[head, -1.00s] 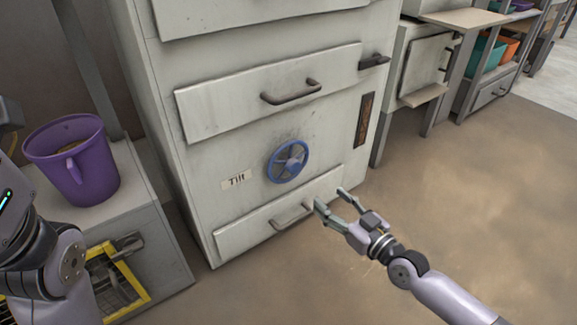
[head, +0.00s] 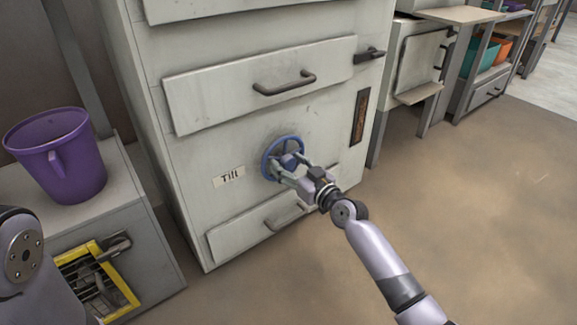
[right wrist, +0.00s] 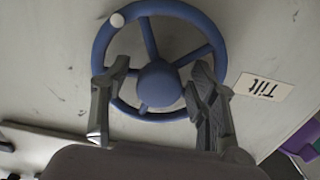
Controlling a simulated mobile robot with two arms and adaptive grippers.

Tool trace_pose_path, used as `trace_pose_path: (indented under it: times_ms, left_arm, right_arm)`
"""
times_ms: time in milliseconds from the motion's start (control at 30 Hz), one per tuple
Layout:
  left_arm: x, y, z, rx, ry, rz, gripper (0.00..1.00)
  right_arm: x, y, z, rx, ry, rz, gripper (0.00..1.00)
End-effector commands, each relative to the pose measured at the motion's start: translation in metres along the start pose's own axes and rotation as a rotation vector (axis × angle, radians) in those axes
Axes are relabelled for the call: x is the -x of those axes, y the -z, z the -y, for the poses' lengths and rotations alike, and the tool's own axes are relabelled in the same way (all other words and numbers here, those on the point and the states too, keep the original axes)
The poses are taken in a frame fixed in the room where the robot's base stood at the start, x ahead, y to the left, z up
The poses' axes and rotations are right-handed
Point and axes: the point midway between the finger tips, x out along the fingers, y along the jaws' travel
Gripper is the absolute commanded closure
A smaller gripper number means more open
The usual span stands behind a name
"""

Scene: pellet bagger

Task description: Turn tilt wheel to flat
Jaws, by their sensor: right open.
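The blue tilt wheel (head: 268,161) is on the front of the pale cabinet, right of the "Tilt" label (head: 229,176). The label also shows in the wrist view (right wrist: 265,90). My left gripper is out of view.
Drawer fronts with dark handles lie above (head: 260,85) and below (head: 262,222) the wheel. A dark latch handle (head: 369,54) sticks out at upper right. A purple bucket (head: 60,155) stands on a grey stand at left. The floor (head: 470,200) at right is clear.

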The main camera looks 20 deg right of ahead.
Motion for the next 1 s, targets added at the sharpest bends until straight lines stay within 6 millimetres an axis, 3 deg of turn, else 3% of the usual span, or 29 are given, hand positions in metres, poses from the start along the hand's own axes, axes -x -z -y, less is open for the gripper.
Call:
trace_pose_path:
  times_ms: [233,1000]
  left_arm:
    - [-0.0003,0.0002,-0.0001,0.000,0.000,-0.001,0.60]
    - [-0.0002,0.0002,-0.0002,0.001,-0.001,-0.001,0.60]
  right_arm:
    - [-0.0005,0.0003,-0.0002,0.000,0.000,0.000,0.47]
    - [-0.0001,0.0002,-0.0003,0.000,-0.001,0.000,0.98]
